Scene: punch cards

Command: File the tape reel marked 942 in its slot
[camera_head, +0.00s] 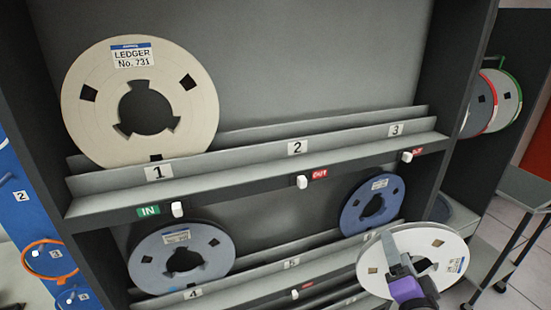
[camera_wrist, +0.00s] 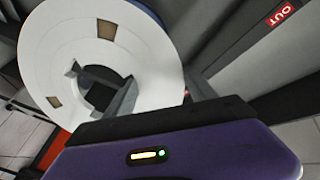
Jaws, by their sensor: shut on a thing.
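My gripper (camera_head: 398,266), purple-bodied, is shut on a white tape reel (camera_head: 378,258) in front of the right end of the lower shelf. The reel's small blue-and-white label is too small to read, so I cannot confirm 942. The reel fills the upper left of the wrist view (camera_wrist: 157,65), above my purple gripper body (camera_wrist: 165,150). On the upper shelf (camera_head: 240,168), slot 1 holds a cream reel (camera_head: 85,120) marked LEDGER No. 731. Slots 2 (camera_head: 297,148) and 3 (camera_head: 395,131) are empty, with red OUT tags below.
On the lower shelf, a grey-blue reel (camera_head: 147,266) stands at slot 4 and a blue reel (camera_head: 353,217) farther right. Slot 5 (camera_head: 291,263) looks empty. Red- and green-rimmed reels (camera_head: 508,98) hang right of the cabinet. A cart (camera_head: 522,185) stands at right.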

